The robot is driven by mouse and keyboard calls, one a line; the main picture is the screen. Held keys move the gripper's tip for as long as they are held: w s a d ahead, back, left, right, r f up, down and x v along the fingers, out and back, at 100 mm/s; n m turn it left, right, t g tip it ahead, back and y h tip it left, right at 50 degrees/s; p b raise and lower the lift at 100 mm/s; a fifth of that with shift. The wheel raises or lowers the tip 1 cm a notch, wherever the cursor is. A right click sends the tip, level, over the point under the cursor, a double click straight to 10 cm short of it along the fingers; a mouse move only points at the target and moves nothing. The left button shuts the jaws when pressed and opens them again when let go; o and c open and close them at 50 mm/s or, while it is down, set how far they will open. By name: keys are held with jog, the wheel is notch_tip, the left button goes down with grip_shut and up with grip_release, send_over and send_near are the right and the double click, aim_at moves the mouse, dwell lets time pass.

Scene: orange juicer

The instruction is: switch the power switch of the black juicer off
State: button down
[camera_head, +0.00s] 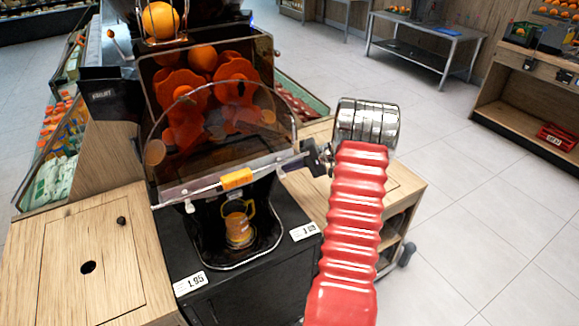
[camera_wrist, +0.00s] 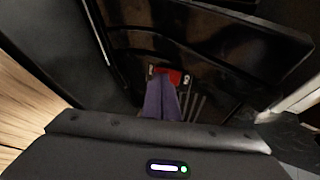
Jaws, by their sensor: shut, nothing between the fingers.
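The black juicer (camera_head: 136,122) stands in the middle of the head view, with a clear front cover and orange-red squeezing drums inside. Its dark side fills much of the wrist view. A small red power switch (camera_wrist: 176,77) shows there, recessed in the dark panel, with small white marks beside it. My gripper (camera_wrist: 164,80) is shut and empty. Its purple fingers point at the switch and overlap its lower left part; I cannot tell whether they touch it. In the head view my gripper reaches the juicer's right side, and the switch and fingertips are hidden.
A mug of orange juice (camera_head: 238,226) stands in the juicer's front bay. Oranges (camera_head: 160,20) sit on top. Wooden counters (camera_head: 75,262) flank the juicer. A metal table (camera_head: 425,38) stands behind to the right. The tiled floor at right is clear.

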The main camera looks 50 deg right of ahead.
jog(key=x, duration=0.2)
jog(key=shift+w+a+f, duration=0.1)
jog(key=shift+w+a, duration=0.05)
jog(key=shift+w, duration=0.05)
jog(key=shift+f, duration=0.1)
jog(key=shift+w+a, duration=0.1)
jog(key=shift+a, duration=0.05)
dwell(0.3)
